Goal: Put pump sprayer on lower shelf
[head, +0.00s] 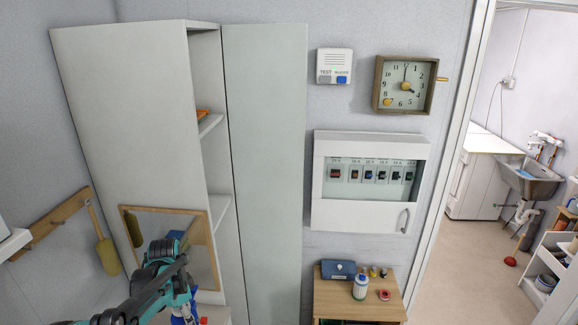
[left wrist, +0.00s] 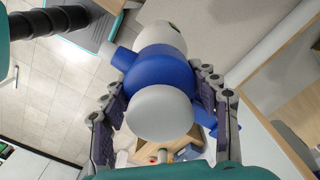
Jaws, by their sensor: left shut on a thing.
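The pump sprayer, white with a blue collar and blue nozzle, fills the middle of the left wrist view (left wrist: 155,75). My left gripper (left wrist: 160,112) is shut on it, with one finger on each side. In the head view my left gripper (head: 178,290) is at the lower left, and only a little blue of the sprayer (head: 184,319) shows at the bottom edge. A tall grey cabinet (head: 130,110) stands open behind it, with an upper shelf (head: 210,125) and a lower shelf (head: 221,208). My arm and a framed panel hide the cabinet's lower part. My right gripper is not in view.
The open cabinet door (head: 265,160) stands right of the shelves. A wooden-framed panel (head: 132,209) is in front of the cabinet. A small wooden cabinet (head: 335,300) bears a bottle (head: 361,287) and a blue case (head: 338,270). A doorway opens at right.

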